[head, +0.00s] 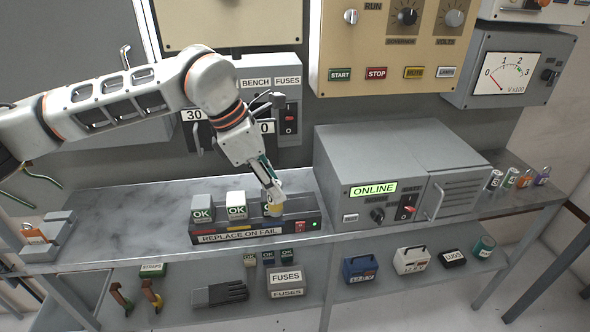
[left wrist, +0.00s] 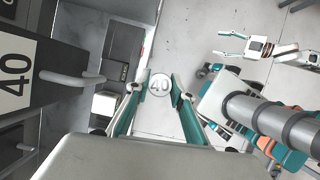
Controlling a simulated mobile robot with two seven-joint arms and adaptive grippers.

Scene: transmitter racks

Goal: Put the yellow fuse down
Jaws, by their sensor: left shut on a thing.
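In the left wrist view the fuse's round pale end, marked 40 (left wrist: 160,85), shows between the fingertips (left wrist: 160,84). The fuse overlaps the right part of the dark REPLACE ON FAIL unit (head: 236,236); I cannot tell whether it touches it. My right gripper (left wrist: 232,46) shows in the left wrist view, open and empty, away from the fuse.
Two more OK blocks (head: 202,208) stand on the unit's left part. The grey ONLINE cabinet (head: 365,170) is close on the right. Free bench top (head: 120,210) lies left of the unit. A lower shelf (head: 205,312) holds a glove and a FUSES box (head: 286,281).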

